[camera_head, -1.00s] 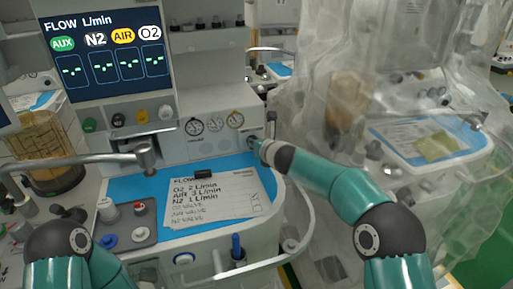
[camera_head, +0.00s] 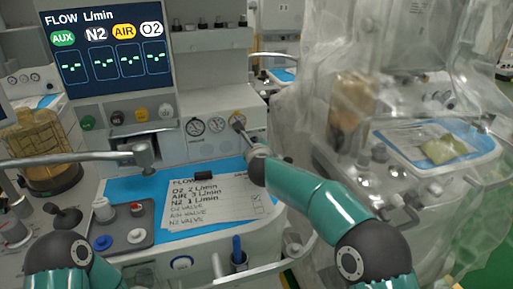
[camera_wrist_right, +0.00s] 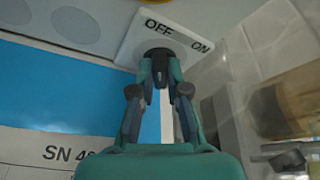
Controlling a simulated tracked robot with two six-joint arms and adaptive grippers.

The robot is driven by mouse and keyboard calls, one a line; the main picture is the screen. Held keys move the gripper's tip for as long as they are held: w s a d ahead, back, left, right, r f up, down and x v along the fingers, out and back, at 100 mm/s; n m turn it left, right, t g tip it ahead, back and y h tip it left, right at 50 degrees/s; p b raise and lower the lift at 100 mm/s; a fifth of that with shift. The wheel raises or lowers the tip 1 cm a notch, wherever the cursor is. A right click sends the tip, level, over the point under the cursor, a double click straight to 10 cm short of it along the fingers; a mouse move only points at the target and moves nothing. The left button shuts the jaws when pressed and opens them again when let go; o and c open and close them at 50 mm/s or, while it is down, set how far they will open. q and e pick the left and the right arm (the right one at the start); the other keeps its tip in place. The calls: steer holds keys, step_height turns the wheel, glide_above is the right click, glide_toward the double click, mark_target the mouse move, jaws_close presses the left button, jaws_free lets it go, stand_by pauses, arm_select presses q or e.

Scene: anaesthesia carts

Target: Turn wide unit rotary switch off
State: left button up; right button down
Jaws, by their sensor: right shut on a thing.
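In the right wrist view, a white switch plate (camera_wrist_right: 137,42) carries the words OFF and ON. My left gripper is outside the view; only my left arm shows at lower left.
The flow screen (camera_head: 105,47) stands above several round gauges (camera_head: 195,127). Below lies a blue work surface (camera_head: 135,186) with a paper list (camera_head: 212,198) and a grey tray (camera_head: 155,232). A plastic-draped unit (camera_head: 325,60) stands close on the right.

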steer(key=shift+f+n, duration=0.15)
steer(key=shift+n, duration=0.15)
steer(key=c, duration=1.2)
jaws_free()
steer(key=shift+o, duration=0.2)
steer(key=v, duration=1.1)
steer(key=shift+s, duration=0.4)
